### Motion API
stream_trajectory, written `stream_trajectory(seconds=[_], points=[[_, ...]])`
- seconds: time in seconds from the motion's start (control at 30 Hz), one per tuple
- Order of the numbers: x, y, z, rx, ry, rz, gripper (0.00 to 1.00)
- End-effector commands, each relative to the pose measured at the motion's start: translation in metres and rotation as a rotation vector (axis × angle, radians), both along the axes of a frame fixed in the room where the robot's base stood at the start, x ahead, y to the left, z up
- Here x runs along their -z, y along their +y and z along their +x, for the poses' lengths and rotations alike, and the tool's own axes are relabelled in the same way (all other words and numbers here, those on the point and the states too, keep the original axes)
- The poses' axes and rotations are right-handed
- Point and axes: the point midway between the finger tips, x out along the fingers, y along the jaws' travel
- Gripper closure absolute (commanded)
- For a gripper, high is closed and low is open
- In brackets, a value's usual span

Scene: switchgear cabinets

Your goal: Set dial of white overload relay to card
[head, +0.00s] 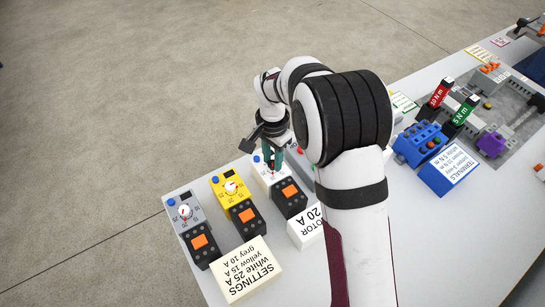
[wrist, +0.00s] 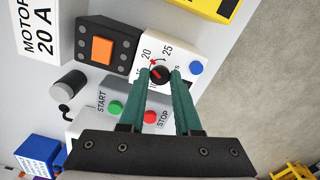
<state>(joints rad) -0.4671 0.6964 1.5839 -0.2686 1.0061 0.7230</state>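The white overload relay (wrist: 188,41) has a black dial (wrist: 160,75) with a red mark, a scale with 20 and 25 legible, and a blue button. The red pointer is partly hidden, so its exact reading is unclear. My gripper (wrist: 161,73) has its green fingers on either side of the dial, with little or no gap showing; I cannot tell whether they press on it. In the head view my gripper (head: 271,165) reaches down onto the relay's upper part. The settings card (head: 247,270) reads white 25 A, yellow 15 A, grey 10 A.
A yellow relay (head: 231,187) and a grey relay (head: 185,212) stand left of the white one. A MOTOR 20 A card (head: 306,229) stands in front. A START/STOP box (wrist: 133,105) lies close by my fingers. A blue terminal block (head: 420,143) is to the right.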

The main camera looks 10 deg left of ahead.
Motion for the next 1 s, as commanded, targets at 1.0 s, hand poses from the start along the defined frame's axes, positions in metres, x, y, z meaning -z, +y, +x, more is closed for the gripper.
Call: stream_trajectory(seconds=[1.0], points=[[-0.136, 0.001, 0.0, 0.001, -0.003, 0.003, 0.39]])
